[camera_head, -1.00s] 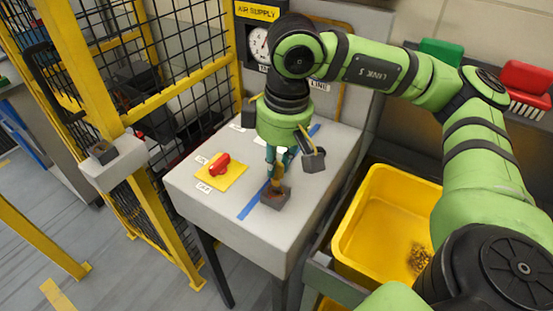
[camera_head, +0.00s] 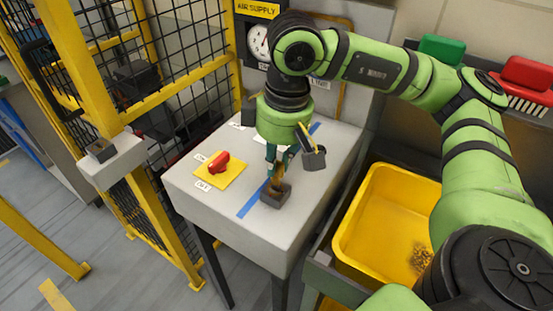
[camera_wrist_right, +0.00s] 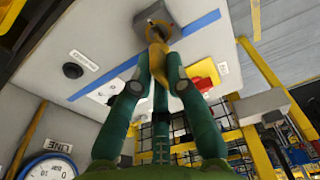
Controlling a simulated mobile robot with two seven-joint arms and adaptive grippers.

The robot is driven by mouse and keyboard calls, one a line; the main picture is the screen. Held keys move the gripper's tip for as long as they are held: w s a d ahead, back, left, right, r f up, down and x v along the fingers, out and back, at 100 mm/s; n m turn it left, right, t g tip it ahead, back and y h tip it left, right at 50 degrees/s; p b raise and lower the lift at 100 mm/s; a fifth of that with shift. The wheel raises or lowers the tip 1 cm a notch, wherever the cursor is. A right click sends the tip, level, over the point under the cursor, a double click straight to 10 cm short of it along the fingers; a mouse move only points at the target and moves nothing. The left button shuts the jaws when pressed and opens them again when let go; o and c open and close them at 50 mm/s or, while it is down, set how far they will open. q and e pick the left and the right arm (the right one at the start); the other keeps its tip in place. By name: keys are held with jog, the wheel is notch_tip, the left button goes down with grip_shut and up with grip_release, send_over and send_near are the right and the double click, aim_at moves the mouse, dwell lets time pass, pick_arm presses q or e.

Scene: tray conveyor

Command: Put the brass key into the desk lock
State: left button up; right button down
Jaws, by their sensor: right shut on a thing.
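The brass key (camera_wrist_right: 157,60) is held between the fingers of my right gripper (camera_wrist_right: 155,85), which is shut on it. In the head view the key (camera_head: 278,181) shows below the right gripper (camera_head: 279,164), partly covered by the fingers. Its lower end meets the dark grey desk lock (camera_head: 274,197), a small block on the grey desk. In the wrist view the key's far end is at the lock (camera_wrist_right: 153,20); I cannot tell how deep it sits. My left gripper is not in view.
A red handle (camera_head: 219,162) on a yellow plate sits left of the lock on the desk (camera_head: 250,235). A yellow bin (camera_head: 355,225) stands right of the desk. A yellow fence with a similar dark block (camera_head: 101,150) is at left.

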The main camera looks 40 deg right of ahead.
aim_at(277, 173)
dwell(0.7)
jog(key=shift+b, duration=0.35)
dwell(0.8)
jog(key=shift+f+b, duration=0.15)
jog(key=shift+b, duration=0.3)
jog(key=shift+f+b, duration=0.3)
jog(key=shift+b, duration=0.05)
jog(key=shift+f+b, duration=1.35)
jog(key=shift+b, duration=0.2)
jog(key=c, duration=1.2)
grip_release()
jog(key=shift+o, duration=0.2)
jog(key=shift+r, duration=0.1)
